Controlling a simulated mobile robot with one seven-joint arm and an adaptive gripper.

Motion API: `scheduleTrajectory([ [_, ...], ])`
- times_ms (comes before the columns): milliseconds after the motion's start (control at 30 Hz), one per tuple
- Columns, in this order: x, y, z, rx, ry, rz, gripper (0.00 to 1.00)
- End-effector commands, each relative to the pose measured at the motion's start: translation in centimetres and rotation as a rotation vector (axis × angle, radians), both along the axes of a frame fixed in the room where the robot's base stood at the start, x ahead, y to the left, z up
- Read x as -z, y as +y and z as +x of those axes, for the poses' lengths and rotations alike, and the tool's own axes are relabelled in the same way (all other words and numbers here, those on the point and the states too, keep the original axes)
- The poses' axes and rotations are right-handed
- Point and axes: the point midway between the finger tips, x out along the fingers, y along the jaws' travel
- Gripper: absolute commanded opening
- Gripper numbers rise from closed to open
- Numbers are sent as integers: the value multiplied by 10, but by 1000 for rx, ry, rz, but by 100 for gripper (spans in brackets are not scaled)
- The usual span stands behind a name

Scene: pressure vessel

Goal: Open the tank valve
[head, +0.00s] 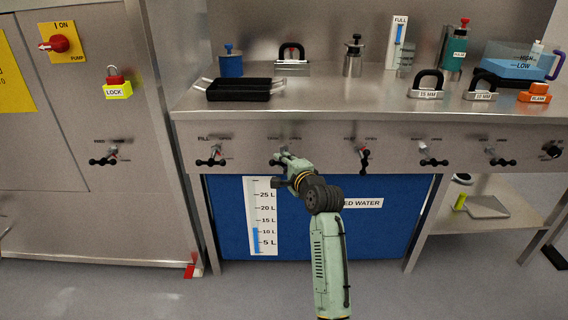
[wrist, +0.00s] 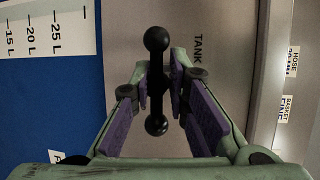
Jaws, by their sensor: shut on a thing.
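The tank valve is a black bar handle with ball ends (wrist: 156,40) on the steel front panel, beside the label TANK (wrist: 198,50) in the wrist view. In the head view, one ball of its handle (head: 275,162) shows at the left of my gripper (head: 284,160). My gripper, also in the wrist view (wrist: 161,82), has its purple-padded fingers shut on the middle of the handle. Both ball ends stick out past the fingers. My gripper hides most of the valve in the head view.
Similar valves sit along the panel, at left (head: 216,155) and right (head: 364,156). The blue tank (head: 225,220) with a litre scale (head: 262,215) stands below. Small equipment, including a black tray (head: 240,90), stands on the worktop above.

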Motion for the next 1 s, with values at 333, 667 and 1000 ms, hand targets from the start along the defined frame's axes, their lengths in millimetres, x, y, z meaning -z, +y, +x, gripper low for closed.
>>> scheduleTrajectory([
  [333,4,1,0,-3,16,-53,0],
  [667,3,2,-1,-4,21,-287,0],
  [1000,6,1,-1,-4,20,-612,0],
])
